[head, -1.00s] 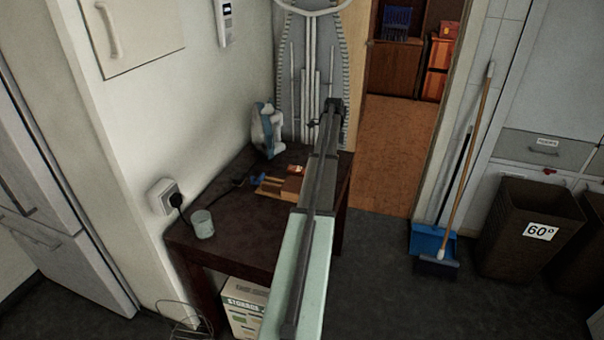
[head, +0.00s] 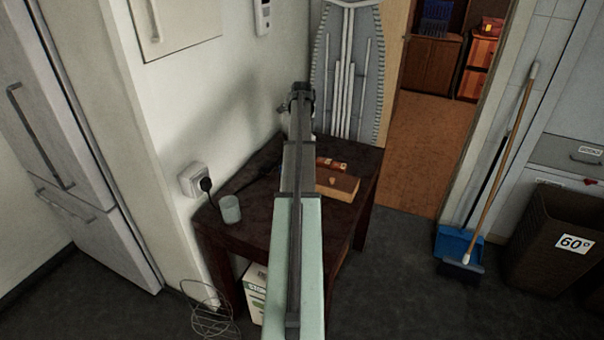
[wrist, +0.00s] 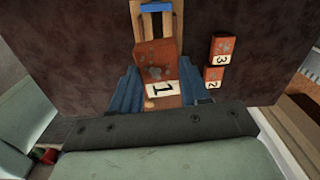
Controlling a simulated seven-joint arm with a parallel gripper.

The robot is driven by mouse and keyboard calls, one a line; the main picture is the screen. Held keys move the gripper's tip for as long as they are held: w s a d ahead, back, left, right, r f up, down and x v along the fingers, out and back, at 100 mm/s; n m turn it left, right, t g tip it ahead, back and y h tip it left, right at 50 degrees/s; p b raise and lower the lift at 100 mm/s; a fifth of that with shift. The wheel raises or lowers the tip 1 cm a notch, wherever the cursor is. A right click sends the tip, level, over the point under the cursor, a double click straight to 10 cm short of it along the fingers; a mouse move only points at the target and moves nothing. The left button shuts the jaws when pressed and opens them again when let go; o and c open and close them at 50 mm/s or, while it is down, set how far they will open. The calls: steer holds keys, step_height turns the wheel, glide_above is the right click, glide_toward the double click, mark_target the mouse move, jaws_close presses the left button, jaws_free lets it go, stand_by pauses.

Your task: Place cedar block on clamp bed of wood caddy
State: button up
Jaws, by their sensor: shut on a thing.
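In the wrist view, my gripper (wrist: 160,95) has blue fingers shut on a reddish, grey-spotted block (wrist: 155,62) with a "1" label, which I take as the cedar block. The block is over a pale wooden frame with a blue bar (wrist: 157,7), apparently the wood caddy. The block and fingers hide part of this frame, and I cannot tell whether the block touches it. My arm hides the held block and the caddy there.
Two similar reddish blocks, labelled "3" (wrist: 223,47) and "2" (wrist: 213,77), lie right of the held block in the wrist view. In the head view, a brown wooden box (head: 338,184) and a pale cup (head: 230,208) stand on the table. A plugged socket (head: 194,180) is on the wall.

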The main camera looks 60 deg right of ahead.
steer(key=shift+s+m, duration=0.1)
steer(key=shift+m, duration=0.4)
steer(key=shift+f, duration=5.05)
steer(key=shift+f, duration=0.1)
steer(key=o, duration=1)
steer(key=shift+o, duration=0.2)
step_height(320, 180, up, 12)
steer(key=shift+r, duration=0.15)
steer(key=shift+a, duration=0.15)
